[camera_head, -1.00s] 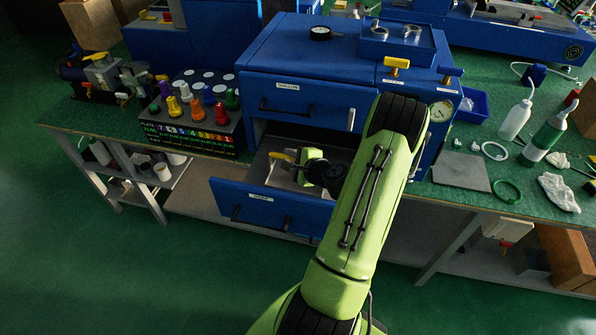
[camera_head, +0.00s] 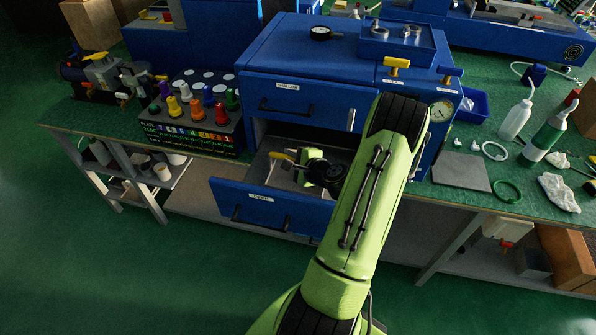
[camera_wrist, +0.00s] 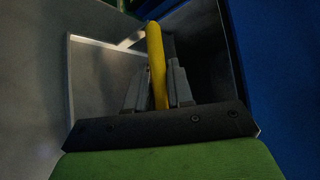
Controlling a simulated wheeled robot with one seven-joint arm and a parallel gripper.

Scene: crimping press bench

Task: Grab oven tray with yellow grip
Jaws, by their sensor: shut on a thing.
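The yellow grip (camera_wrist: 155,45) stands up between my gripper's two grey fingers (camera_wrist: 157,80) in the wrist view, and the fingers are shut on it. In the head view the yellow grip (camera_head: 281,157) shows at the left of my gripper (camera_head: 298,162), inside the pulled-out lower blue drawer (camera_head: 262,206). A grey tray with a pale metal rim (camera_wrist: 104,41) lies beside and beyond the grip in the wrist view. My wrist and arm hide much of the drawer's inside. Whether the tray touches the drawer floor I cannot tell.
The upper blue drawer (camera_head: 308,106) is shut just above my gripper. A rack of coloured pegs (camera_head: 195,103) stands on the bench to the left. The floor in front is clear.

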